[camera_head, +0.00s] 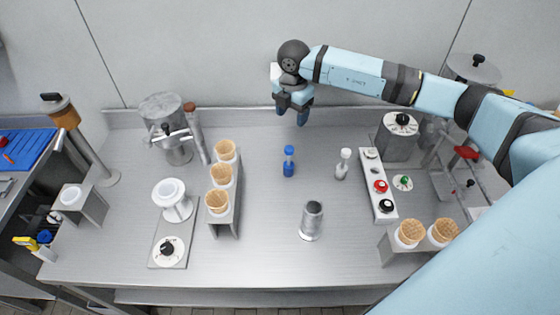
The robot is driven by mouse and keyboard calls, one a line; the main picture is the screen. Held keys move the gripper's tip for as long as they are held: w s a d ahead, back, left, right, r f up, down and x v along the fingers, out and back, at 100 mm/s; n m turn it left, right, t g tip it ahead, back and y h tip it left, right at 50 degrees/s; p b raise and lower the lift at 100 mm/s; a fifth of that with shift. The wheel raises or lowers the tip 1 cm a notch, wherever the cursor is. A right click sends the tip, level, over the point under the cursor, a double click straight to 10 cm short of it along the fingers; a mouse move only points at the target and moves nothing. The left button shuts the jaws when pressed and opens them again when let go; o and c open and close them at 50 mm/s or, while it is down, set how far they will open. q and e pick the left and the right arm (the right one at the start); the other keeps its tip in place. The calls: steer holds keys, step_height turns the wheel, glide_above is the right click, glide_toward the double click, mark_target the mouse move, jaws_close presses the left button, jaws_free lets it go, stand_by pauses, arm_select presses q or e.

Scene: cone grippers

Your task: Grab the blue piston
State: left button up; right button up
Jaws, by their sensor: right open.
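The blue piston (289,163) stands upright on the steel worktop (270,225), near its middle. My right gripper (291,116) hangs above the back of the worktop, behind and above the piston. It is open, with its fingers pointing down, and it is apart from the piston. My right arm reaches in from the right side of the view. My left gripper is not in view.
A white-topped piston (343,164) stands right of the blue one. A metal cylinder (312,219) stands in front. A cone rack (227,205) is to the left, and a button panel (380,187) to the right. The worktop around the blue piston is clear.

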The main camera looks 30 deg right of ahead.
steer(key=b, duration=0.5)
glide_above(289, 148)
steer(key=f, duration=0.7)
steer(key=shift+s+d+f, duration=0.1)
steer(key=shift+d+f, duration=0.2)
steer(key=shift+f, duration=0.1)
steer(key=shift+a+f, duration=0.1)
steer(key=shift+f, duration=0.75)
step_height(289, 148, down, 4)
steer(key=b, duration=0.3)
steer(key=shift+a+r, duration=0.1)
steer(key=shift+a, duration=0.05)
steer(key=shift+f, duration=0.2)
steer(key=shift+r, duration=0.1)
steer(key=c, duration=0.6)
jaws_close()
